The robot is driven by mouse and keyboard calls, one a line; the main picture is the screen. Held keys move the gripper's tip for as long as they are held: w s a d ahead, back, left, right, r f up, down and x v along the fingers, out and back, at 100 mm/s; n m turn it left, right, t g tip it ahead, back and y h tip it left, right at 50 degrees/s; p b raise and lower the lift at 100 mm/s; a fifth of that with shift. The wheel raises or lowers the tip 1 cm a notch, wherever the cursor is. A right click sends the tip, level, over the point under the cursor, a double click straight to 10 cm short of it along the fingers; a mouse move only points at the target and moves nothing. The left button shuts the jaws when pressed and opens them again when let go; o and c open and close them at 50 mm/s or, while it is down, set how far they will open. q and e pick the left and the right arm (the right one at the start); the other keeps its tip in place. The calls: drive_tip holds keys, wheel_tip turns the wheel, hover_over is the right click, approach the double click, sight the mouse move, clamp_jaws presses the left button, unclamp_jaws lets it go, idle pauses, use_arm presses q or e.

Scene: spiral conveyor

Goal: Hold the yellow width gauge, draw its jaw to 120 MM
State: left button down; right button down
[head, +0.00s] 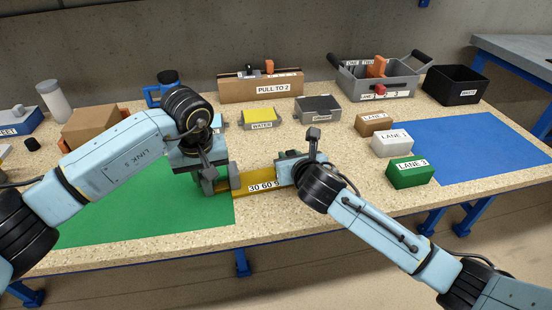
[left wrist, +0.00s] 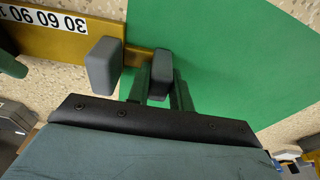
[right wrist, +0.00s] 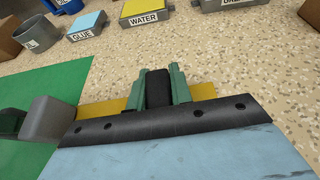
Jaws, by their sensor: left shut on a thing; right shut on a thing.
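The yellow width gauge (head: 262,182) lies across the table's front middle, its label reading "30 60 9" before my right gripper hides the rest. In the left wrist view, my left gripper (left wrist: 160,82) is shut on a grey block at the gauge's end. A second grey block (left wrist: 103,63) stands on the bar a short gap away, just before the "30" mark. My left gripper is also in the head view (head: 216,180). In the right wrist view, my right gripper (right wrist: 158,90) is shut on a dark grip on the yellow bar, towards its other end.
A green mat (head: 150,215) lies at the left, a blue mat (head: 490,150) at the right. Lane blocks, the green one (head: 410,172) nearest, stand right of my right gripper. The WATER box (head: 262,118) and a grey box (head: 318,110) stand behind. Speckled tabletop is free around the gauge.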

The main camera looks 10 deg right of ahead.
use_arm(q)
drive_tip(key=shift+s+a+f, duration=0.1)
drive_tip(key=shift+a+f, duration=0.05)
drive_tip(key=shift+f, duration=0.15)
use_arm(e)
drive_tip(key=shift+d, duration=0.25)
drive_tip(key=c, duration=1.2)
unclamp_jaws()
drive_tip(key=shift+c, duration=0.2)
drive_tip(key=shift+s+r, duration=0.15)
drive_tip(key=shift+s, duration=0.3)
drive_tip(key=v, duration=1.1)
drive_tip(key=shift+r, duration=0.1)
use_arm(q)
drive_tip(key=c, duration=1.2)
unclamp_jaws()
drive_tip(key=shift+r, duration=0.1)
drive_tip(key=shift+o, duration=0.2)
drive_tip(key=shift+r, duration=0.1)
